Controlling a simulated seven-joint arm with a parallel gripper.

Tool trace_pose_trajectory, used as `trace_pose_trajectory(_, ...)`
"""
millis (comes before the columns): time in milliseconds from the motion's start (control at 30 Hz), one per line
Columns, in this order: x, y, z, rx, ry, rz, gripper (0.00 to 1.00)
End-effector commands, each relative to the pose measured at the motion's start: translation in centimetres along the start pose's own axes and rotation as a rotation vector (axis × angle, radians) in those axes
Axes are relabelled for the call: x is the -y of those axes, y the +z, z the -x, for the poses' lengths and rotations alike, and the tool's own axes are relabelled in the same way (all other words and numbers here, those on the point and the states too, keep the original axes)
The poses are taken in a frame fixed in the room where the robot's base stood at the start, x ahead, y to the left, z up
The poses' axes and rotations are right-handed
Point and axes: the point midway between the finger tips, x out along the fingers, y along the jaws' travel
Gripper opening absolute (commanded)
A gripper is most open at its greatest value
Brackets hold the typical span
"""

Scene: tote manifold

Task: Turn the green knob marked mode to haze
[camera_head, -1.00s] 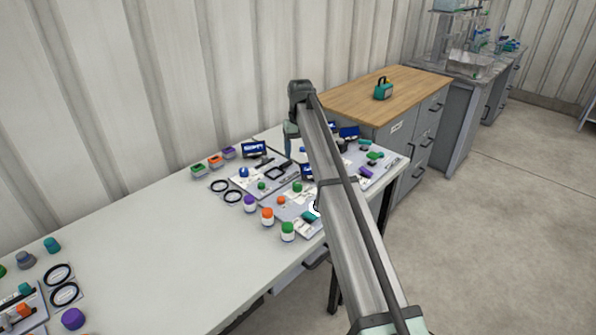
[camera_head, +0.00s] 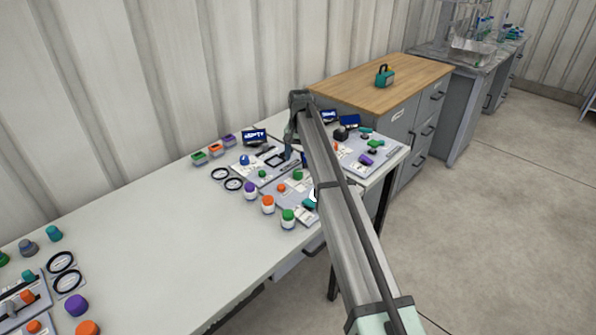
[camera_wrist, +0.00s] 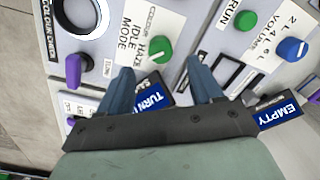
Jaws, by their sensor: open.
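The green knob (camera_wrist: 160,48) shows in the wrist view beside a white label (camera_wrist: 142,40) that reads COLOUR, HAZE, IDLE and MODE. The label appears sideways, and I cannot tell which position the knob points at. My gripper (camera_wrist: 159,66) is open, with one finger on each side just below the knob in the picture. Nothing is between the fingers, and I cannot tell its height above the panel. In the head view my gripper (camera_head: 291,152) hangs over the crowded panels, partly hidden by my arm.
In the wrist view, another green knob (camera_wrist: 246,20) marked RUN and a blue knob (camera_wrist: 292,48) marked VOLUME are to the right. A purple handle (camera_wrist: 74,70) is to the left. Small screens (camera_wrist: 152,99) lie close by the fingers. The table's left-middle (camera_head: 140,230) is clear.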

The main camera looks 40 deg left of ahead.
Motion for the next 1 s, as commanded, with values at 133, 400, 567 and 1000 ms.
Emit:
trace_pose_trajectory(133,0.0,0.1,-2.7,0.001,0.001,0.001,0.65)
trace_pose_trajectory(400,0.0,0.0,-5.9,0.0,0.0,0.001,0.65)
trace_pose_trajectory(567,0.0,0.0,-6.7,0.001,0.0,0.001,0.65)
trace_pose_trajectory(1000,0.0,0.0,-6.8,0.0,0.0,0.001,0.54)
